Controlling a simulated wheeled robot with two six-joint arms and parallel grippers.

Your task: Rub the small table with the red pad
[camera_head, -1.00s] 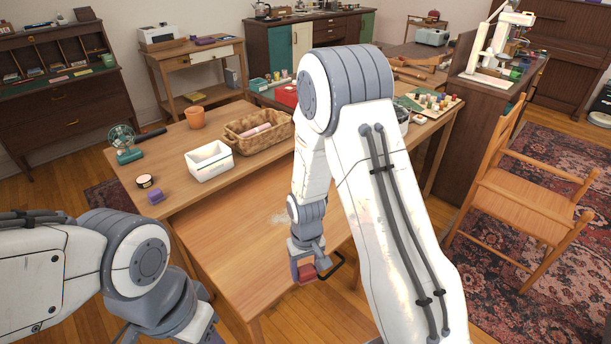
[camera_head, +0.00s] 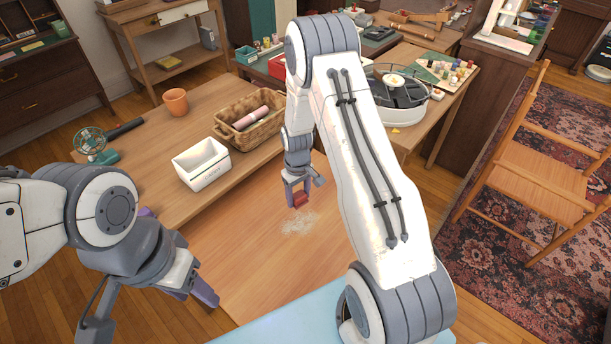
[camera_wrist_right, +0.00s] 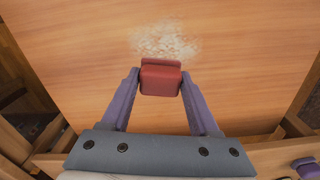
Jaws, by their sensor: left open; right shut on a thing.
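The small table (camera_head: 240,262) is a low, light wood top in the middle of the head view. A pale, speckled smudge (camera_head: 298,222) lies on it and also shows in the right wrist view (camera_wrist_right: 165,40). My right gripper (camera_head: 297,196) is shut on the red pad (camera_head: 300,200), over the table beside the smudge. In the right wrist view the pad (camera_wrist_right: 160,80) sits between the fingertips, close to the smudge's edge. I cannot tell whether the pad touches the wood. My left gripper (camera_head: 150,310) is open and empty at the lower left.
A longer wooden table behind carries a white bin (camera_head: 201,164), a wicker basket (camera_head: 250,117), an orange cup (camera_head: 175,102) and a small green fan (camera_head: 95,145). A wooden chair (camera_head: 535,165) stands on the patterned rug (camera_head: 565,225) at the right.

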